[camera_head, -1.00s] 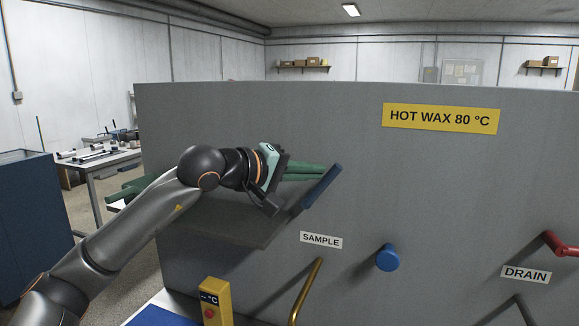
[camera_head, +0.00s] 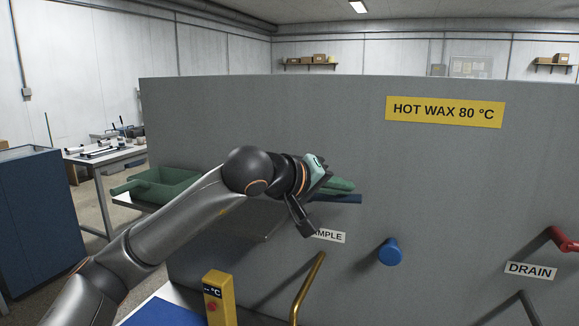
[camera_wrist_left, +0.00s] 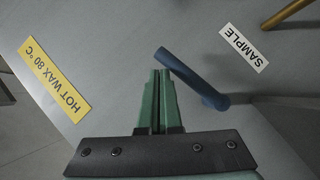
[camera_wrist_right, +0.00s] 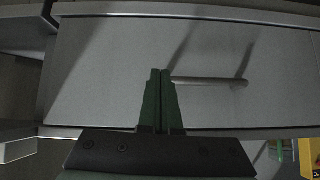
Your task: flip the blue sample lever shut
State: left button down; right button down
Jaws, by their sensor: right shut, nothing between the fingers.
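The blue sample lever (camera_head: 337,198) is on the grey tank face above the SAMPLE label (camera_head: 329,236). Its free end points right, roughly level, and the rest is hidden behind my left gripper. My left gripper (camera_head: 343,185) is just above it, with its green fingers together and empty. In the left wrist view the lever (camera_wrist_left: 188,73) runs from just ahead of the fingertips (camera_wrist_left: 160,72) down to its pivot on the right. I cannot tell if they touch. My right gripper (camera_wrist_right: 160,72) is shut and empty before a grey surface with a bar handle (camera_wrist_right: 210,81).
A blue round knob (camera_head: 390,251) sticks out right of the label. A brass pipe (camera_head: 307,289) is below it. A red lever (camera_head: 565,241) sits by the DRAIN label (camera_head: 531,270). A green tray (camera_head: 160,185) stands at left. A yellow °C box (camera_head: 217,298) stands in front.

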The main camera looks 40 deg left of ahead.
pick_arm(q)
jog(key=shift+d+f, duration=0.15)
jog(key=shift+f, duration=0.3)
pick_arm(e)
jog(key=shift+f, duration=0.2)
